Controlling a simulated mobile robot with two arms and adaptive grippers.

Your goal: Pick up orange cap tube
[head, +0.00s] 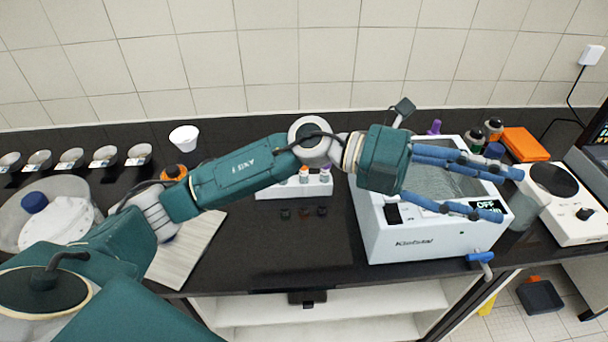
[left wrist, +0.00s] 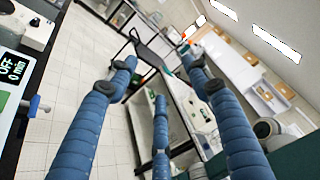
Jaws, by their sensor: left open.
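The orange cap tube (head: 303,174) stands upright in a white rack (head: 290,192) near the middle of the counter in the head view. A tube with a purple-grey cap (head: 324,171) stands to its right in the same rack. My left arm passes close by the rack, partly covering its back. My left gripper (head: 508,193) is open and empty, well to the right of the orange cap tube, above the white water bath. In the left wrist view its blue fingers (left wrist: 160,72) are spread with nothing between them. The tube is not in the left wrist view. My right gripper is in neither view.
The water bath (head: 415,243) stands under my left gripper. Dark bottles (head: 493,130), an orange box (head: 525,145) and a hotplate (head: 570,225) are to its right. A white cup (head: 184,138) and several small dishes (head: 105,156) line the left back. Dark counter in front of the rack is mostly clear.

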